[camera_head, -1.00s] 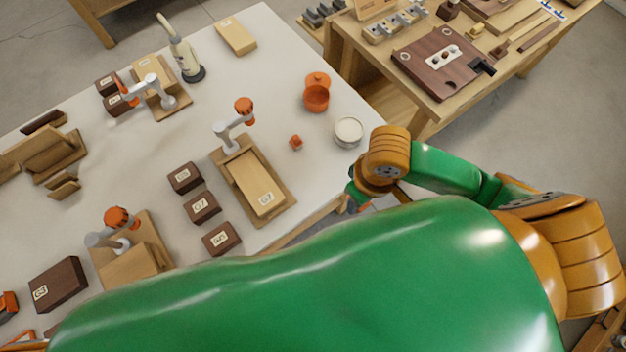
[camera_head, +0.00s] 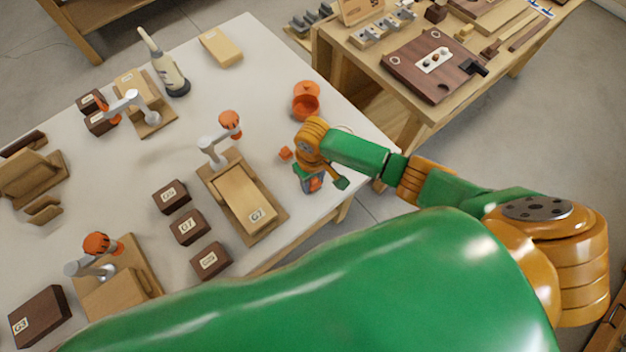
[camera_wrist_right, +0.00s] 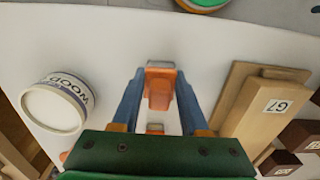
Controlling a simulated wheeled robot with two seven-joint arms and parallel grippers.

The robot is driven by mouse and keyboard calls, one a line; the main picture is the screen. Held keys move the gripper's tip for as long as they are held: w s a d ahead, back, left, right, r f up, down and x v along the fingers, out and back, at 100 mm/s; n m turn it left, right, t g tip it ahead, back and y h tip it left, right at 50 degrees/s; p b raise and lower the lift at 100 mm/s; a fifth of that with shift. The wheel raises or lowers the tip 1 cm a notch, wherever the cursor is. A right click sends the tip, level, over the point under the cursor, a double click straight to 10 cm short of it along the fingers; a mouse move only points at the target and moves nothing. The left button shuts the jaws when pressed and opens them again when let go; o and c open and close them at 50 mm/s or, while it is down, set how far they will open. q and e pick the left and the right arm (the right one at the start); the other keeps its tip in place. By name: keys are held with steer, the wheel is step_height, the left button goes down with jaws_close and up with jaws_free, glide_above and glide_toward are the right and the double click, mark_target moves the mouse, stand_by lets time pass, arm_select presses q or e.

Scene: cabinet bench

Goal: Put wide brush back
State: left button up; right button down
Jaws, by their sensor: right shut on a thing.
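My right gripper (camera_head: 312,182) is over the front right part of the white table, its arm coming in from the right. In the right wrist view its two blue fingers (camera_wrist_right: 160,90) close from both sides on an orange piece with a grey end, which I take for the wide brush (camera_wrist_right: 159,86). Most of this piece is hidden by the gripper, and its bristles cannot be made out. The held piece appears above the white tabletop; I cannot tell whether it touches. My left gripper is not in view.
A can marked WOOD (camera_wrist_right: 58,103) stands beside the right gripper. An orange pot (camera_head: 306,100) and a small orange block (camera_head: 285,153) are close by. The G7 board (camera_head: 245,200) lies to the left, with several dark blocks (camera_head: 188,227) beyond. A wooden bench (camera_head: 400,130) stands at right.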

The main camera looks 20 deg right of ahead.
steer(key=c, duration=0.9)
jaws_free()
steer(key=shift+f, duration=0.15)
steer(key=o, duration=0.5)
step_height(320, 180, up, 12)
steer(key=shift+r+p, duration=0.2)
steer(key=shift+p, duration=0.65)
steer(key=shift+s+a, duration=0.1)
